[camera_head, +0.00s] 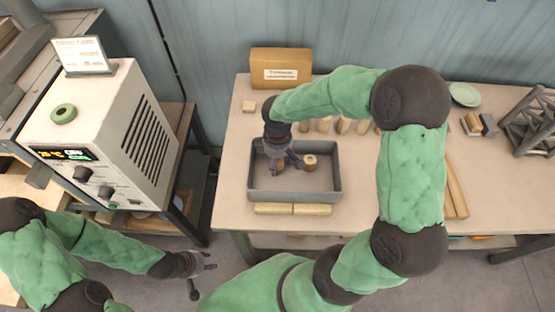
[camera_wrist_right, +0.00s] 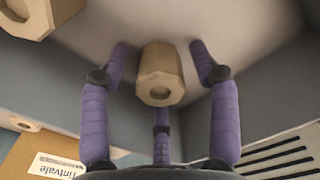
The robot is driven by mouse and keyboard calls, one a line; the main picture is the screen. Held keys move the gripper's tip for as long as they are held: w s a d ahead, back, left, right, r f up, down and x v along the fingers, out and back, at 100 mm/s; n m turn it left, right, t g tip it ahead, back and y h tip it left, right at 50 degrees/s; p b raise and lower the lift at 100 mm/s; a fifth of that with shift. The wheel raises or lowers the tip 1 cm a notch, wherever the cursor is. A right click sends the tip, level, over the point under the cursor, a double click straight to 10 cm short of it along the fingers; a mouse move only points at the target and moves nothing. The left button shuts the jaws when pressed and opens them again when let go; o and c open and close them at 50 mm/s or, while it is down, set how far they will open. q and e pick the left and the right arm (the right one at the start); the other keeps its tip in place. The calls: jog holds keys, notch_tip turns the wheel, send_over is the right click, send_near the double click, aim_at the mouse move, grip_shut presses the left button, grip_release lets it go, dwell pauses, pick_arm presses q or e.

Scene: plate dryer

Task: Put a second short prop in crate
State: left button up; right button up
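The grey crate (camera_head: 328,199) stands on the table. Two short wooden props are inside it: one (camera_head: 310,163) stands to the right of my right gripper, and the other (camera_head: 279,165) is at that gripper's fingers. My right gripper (camera_head: 283,163) reaches down into the crate. In the right wrist view, its purple fingers (camera_wrist_right: 162,68) are spread around a short prop (camera_wrist_right: 160,76), with gaps at both sides. Another short prop (camera_wrist_right: 30,16) shows at the upper left there. My left gripper (camera_head: 204,277) is low at the left, off the table, empty with its fingers spread.
Several wooden props (camera_head: 344,125) stand behind the crate, partly hidden by my right arm. A labelled cardboard box (camera_head: 281,62) is at the back. Two wooden bars (camera_head: 273,209) lie before the crate. A metal frame (camera_head: 531,122) is far right; a control cabinet (camera_head: 112,128) is left.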

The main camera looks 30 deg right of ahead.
notch_tip(320, 180, up, 12)
jog(key=p, duration=0.3)
jog(key=shift+r+p, duration=0.15)
jog(key=shift+p, duration=0.15)
jog(key=shift+w, duration=0.1)
